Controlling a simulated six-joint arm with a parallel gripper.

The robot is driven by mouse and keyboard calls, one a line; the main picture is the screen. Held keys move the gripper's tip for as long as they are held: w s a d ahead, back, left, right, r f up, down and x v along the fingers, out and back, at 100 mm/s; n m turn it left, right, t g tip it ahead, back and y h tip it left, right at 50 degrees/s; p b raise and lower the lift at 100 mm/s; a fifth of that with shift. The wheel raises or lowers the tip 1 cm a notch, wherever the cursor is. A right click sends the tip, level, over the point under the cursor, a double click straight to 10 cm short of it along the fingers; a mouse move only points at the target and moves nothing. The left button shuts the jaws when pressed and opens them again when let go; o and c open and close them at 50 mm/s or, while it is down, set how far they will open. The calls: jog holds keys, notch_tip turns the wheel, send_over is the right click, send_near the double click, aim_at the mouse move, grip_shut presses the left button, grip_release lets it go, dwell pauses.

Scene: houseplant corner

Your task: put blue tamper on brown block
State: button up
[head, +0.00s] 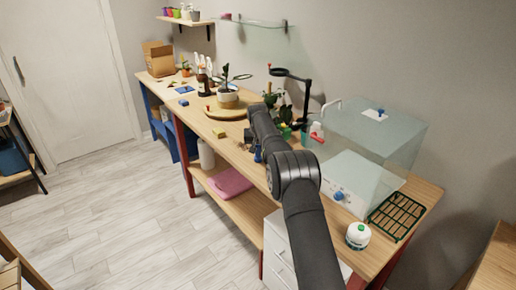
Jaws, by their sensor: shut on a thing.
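My gripper (256,148) is small and partly hidden behind my own dark arm, over the front edge of the long wooden bench. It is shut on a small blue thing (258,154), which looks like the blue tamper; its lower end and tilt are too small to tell. I cannot pick out the brown block with certainty. A small yellow-green block (218,132) lies on the bench to the left of the gripper.
A pink folded thing (229,182) lies on the shelf below.

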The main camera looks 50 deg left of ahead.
aim_at(258, 159)
jog(key=shift+f, duration=0.15)
jog(key=o, duration=1)
jog(key=shift+o, duration=0.3)
notch_tip(258, 159, up, 10)
jog(key=shift+s+d+f, duration=0.15)
jog(key=shift+s+d, duration=0.2)
jog(key=shift+d, duration=0.1)
